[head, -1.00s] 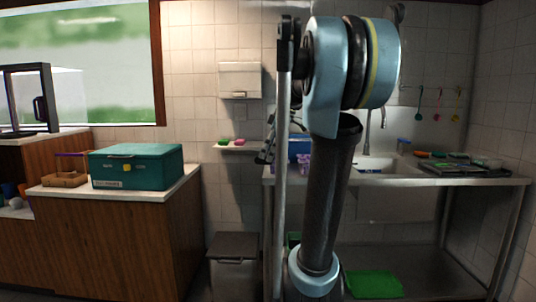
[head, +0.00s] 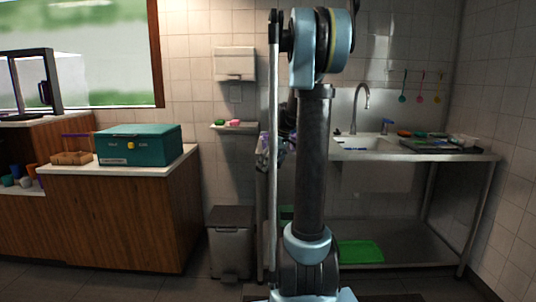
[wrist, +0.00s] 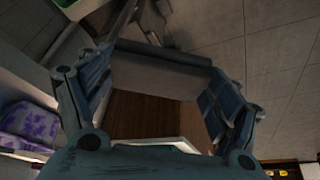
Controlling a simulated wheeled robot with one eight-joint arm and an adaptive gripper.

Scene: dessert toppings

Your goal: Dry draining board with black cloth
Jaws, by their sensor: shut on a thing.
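My gripper (wrist: 160,80) shows large in the wrist view, with one finger on each side. A dark grey thing (wrist: 160,76) spans between the fingers; it seems to be the black cloth, though its folds and edges are unclear. In the head view the gripper is mostly hidden behind my upright arm, left of the sink. The steel draining board (head: 482,156) lies right of the sink basin (head: 372,144). A dark rack or tray (head: 425,146) and several small items lie on it. My gripper is apart from the board. Any water on it is too small to see.
A purple patterned thing (head: 262,152) is at the counter's left end. A grey bin (head: 231,245) stands between the sink unit and a wooden cabinet (head: 120,225) bearing a teal box (head: 140,146). A tap (head: 357,105) rises behind the basin. A green tray (head: 360,251) lies underneath.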

